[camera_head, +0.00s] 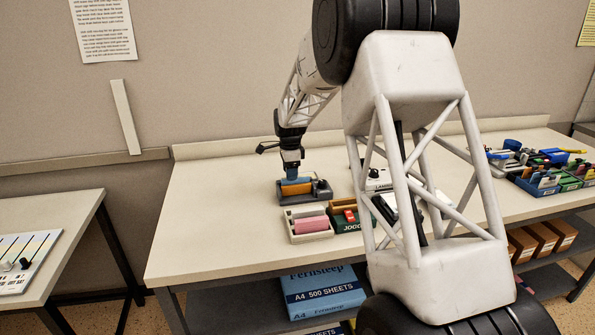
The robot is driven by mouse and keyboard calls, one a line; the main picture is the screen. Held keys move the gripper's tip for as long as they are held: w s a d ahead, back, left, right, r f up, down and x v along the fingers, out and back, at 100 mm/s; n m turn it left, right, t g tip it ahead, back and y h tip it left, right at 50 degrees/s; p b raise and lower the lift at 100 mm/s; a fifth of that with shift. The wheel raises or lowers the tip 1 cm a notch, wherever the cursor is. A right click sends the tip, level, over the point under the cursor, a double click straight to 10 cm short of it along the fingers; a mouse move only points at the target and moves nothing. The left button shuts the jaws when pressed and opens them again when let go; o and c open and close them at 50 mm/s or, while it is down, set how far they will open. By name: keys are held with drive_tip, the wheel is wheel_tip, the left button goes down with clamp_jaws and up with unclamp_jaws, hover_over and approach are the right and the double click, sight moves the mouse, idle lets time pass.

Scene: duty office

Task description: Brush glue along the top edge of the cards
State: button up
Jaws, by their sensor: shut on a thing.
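My gripper (291,162) is over the left part of the long bench, pointing down at a dark grey tray (318,196). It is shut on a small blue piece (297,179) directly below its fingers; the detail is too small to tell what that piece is. An orange block (297,188) lies in the same tray, just in front of the blue piece. I cannot pick out a glue brush or the cards' top edge for certain. My arm covers part of the bench to the right.
A light tray with a pink block (311,225) and a green box with a red piece (349,215) stand in front. A white device (378,178) is behind my arm. Coloured bins (545,181) fill the right end. The bench's left part (210,215) is clear.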

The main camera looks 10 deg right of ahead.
drive_tip(key=shift+a, duration=2)
wheel_tip(320, 180, up, 8)
drive_tip(key=shift+f, duration=0.15)
idle(0.4)
